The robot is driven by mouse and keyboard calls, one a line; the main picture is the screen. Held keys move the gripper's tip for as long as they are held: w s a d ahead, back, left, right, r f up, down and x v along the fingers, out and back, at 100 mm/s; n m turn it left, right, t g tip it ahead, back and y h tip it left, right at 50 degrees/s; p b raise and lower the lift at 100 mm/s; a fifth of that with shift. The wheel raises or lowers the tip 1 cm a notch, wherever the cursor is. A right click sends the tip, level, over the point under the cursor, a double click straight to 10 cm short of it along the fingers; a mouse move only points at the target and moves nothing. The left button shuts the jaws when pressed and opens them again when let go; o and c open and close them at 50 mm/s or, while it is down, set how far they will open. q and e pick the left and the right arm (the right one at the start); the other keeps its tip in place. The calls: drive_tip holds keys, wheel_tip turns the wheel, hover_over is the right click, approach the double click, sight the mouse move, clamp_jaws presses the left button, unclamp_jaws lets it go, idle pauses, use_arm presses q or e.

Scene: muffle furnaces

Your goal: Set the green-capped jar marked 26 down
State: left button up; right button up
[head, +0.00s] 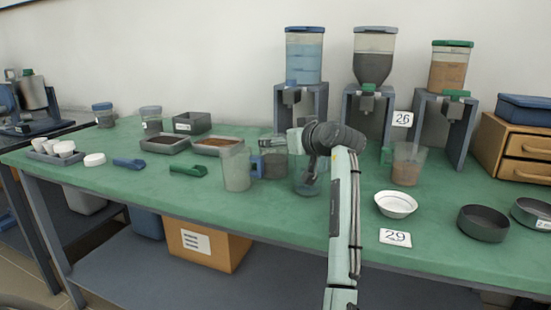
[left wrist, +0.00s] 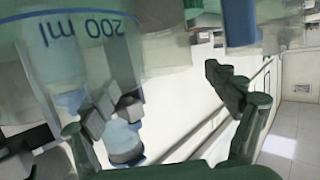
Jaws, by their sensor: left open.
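I cannot make out a separate green-capped jar marked 26 in either view. A card reading 26 (head: 402,118) is by the middle dispenser. The right dispenser, its hopper (head: 447,70) holding brown material, has a green lid. My left gripper (head: 298,150) is above the middle of the green bench, by the clear beakers, partly hidden by its own wrist. In the left wrist view its green fingers (left wrist: 165,120) are apart, with no jar seen between them. A clear beaker marked 200 ml (left wrist: 85,45) is close beside them. My right gripper is out of view.
A clear beaker (head: 237,172) stands left of my gripper, another beaker (head: 406,165) right of it. A white bowl (head: 396,204), a card reading 29 (head: 395,237) and dark dishes (head: 483,222) are at the right.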

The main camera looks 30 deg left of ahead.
use_arm(q)
drive_tip(key=x, duration=0.5)
drive_tip(key=shift+s+a+r+p, duration=0.1)
drive_tip(key=shift+s+a+p, duration=0.05)
drive_tip(key=shift+p, duration=0.15)
drive_tip(key=c, duration=1.9)
